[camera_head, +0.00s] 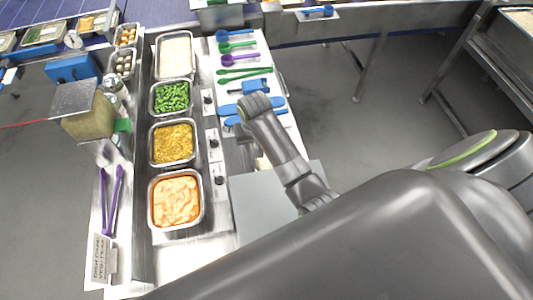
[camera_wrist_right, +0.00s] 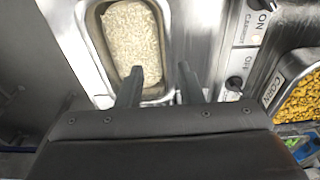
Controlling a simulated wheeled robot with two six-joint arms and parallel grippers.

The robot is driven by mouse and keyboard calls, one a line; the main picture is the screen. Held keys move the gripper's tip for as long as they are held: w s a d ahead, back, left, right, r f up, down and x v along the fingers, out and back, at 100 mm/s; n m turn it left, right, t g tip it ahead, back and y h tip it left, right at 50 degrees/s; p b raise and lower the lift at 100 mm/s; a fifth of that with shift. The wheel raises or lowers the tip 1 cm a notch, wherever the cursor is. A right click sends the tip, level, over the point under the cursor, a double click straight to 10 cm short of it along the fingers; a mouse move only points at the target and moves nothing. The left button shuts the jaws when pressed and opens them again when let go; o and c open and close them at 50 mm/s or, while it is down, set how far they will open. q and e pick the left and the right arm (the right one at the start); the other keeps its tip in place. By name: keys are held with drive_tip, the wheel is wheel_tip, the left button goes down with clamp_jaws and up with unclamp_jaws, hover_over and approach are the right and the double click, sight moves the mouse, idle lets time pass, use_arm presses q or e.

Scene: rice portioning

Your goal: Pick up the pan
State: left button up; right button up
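In the right wrist view, a steel pan (camera_wrist_right: 85,27) of pale, rice-like grain lies just beyond my right gripper (camera_wrist_right: 160,76). The gripper's two dark fingers are apart with nothing between them that I can see held. The left finger overlaps the pan's grain; the right finger is over the metal counter outside the pan's right edge. Whether either finger touches the pan is unclear. In the head view, a pan of pale grain (camera_head: 190,54) stands at the far end of the row. No gripper fingers are clear there, and my left gripper is not visible.
In the head view, pans of green vegetables (camera_head: 188,98), corn (camera_head: 194,144) and orange food (camera_head: 203,195) stand nearer. Blue, green and purple utensils (camera_head: 240,60) lie at right. A corn pan (camera_wrist_right: 267,95) and control knobs (camera_wrist_right: 234,83) are right in the wrist view.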

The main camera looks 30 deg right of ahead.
drive_tip(key=shift+w+f, duration=0.2)
drive_tip(key=shift+f, duration=0.4)
drive_tip(key=shift+w+f, duration=0.15)
drive_tip(key=shift+f, duration=0.75)
drive_tip(key=f, duration=0.5)
drive_tip(key=shift+w+d+f, duration=0.15)
drive_tip(key=shift+w, duration=0.15)
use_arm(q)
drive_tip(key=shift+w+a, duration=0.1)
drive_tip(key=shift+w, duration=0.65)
use_arm(e)
drive_tip(key=shift+f, duration=0.1)
clamp_jaws()
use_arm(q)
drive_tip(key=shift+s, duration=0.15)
use_arm(e)
drive_tip(key=shift+s, duration=0.15)
